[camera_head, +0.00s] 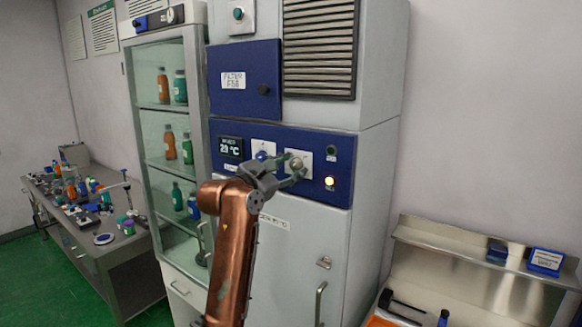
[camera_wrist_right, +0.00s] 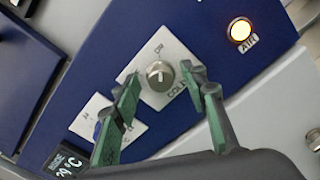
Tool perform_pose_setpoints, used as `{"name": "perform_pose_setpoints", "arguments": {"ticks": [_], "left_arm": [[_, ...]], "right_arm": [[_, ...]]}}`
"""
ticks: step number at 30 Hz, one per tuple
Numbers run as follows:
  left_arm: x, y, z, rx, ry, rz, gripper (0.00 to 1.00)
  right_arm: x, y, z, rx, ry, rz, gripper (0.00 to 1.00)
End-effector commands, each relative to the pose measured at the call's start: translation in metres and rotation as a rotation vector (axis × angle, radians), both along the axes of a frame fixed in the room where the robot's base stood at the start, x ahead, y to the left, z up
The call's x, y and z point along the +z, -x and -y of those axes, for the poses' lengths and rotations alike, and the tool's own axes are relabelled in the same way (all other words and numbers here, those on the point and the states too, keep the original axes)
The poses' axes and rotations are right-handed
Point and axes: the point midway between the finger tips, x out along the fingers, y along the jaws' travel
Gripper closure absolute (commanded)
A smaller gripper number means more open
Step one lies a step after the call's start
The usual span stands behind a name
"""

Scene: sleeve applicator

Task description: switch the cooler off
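The cooler is a tall grey cabinet (camera_head: 300,240) with a blue control panel. A round metal knob (camera_wrist_right: 160,75) sits on a white plate marked COLD; it also shows in the head view (camera_head: 297,163). A pale line marks the knob's face; I cannot tell which setting it points to. My right gripper (camera_wrist_right: 165,78) is open, its green-padded fingers on either side of the knob with gaps showing. In the head view the gripper (camera_head: 284,168) partly covers the panel. My left gripper is not in view.
A temperature display (camera_head: 230,148) is lit, and a second white plate (camera_head: 263,150) with a blue knob is beside the COLD plate. A yellow AIR lamp (camera_head: 330,183) glows below a dark round fitting (camera_head: 332,152). A glass-door cabinet (camera_head: 166,140) stands left, a metal bench (camera_head: 470,265) right.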

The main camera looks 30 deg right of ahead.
Motion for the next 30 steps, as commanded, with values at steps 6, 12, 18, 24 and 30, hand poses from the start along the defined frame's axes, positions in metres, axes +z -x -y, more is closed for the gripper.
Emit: {"name": "perform_pose_setpoints", "arguments": {"ticks": [6, 12, 18, 24, 30], "left_arm": [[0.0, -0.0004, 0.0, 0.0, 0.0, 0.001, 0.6], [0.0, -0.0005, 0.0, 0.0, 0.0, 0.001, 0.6], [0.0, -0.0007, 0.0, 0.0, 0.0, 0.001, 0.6], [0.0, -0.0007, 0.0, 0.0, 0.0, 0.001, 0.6], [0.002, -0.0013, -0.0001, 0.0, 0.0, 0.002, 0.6]], "right_arm": [[-0.0001, 0.0, 0.0, 0.0, 0.0, -0.001, 0.61], [0.0, 0.0001, -0.0002, -0.001, 0.001, -0.001, 0.75], [0.0001, 0.0002, -0.0003, -0.001, 0.001, -0.001, 0.89], [0.0002, 0.0002, -0.0004, -0.001, 0.001, -0.001, 1.0], [0.0008, 0.0002, -0.0004, -0.001, 0.007, -0.014, 1.0]]}}
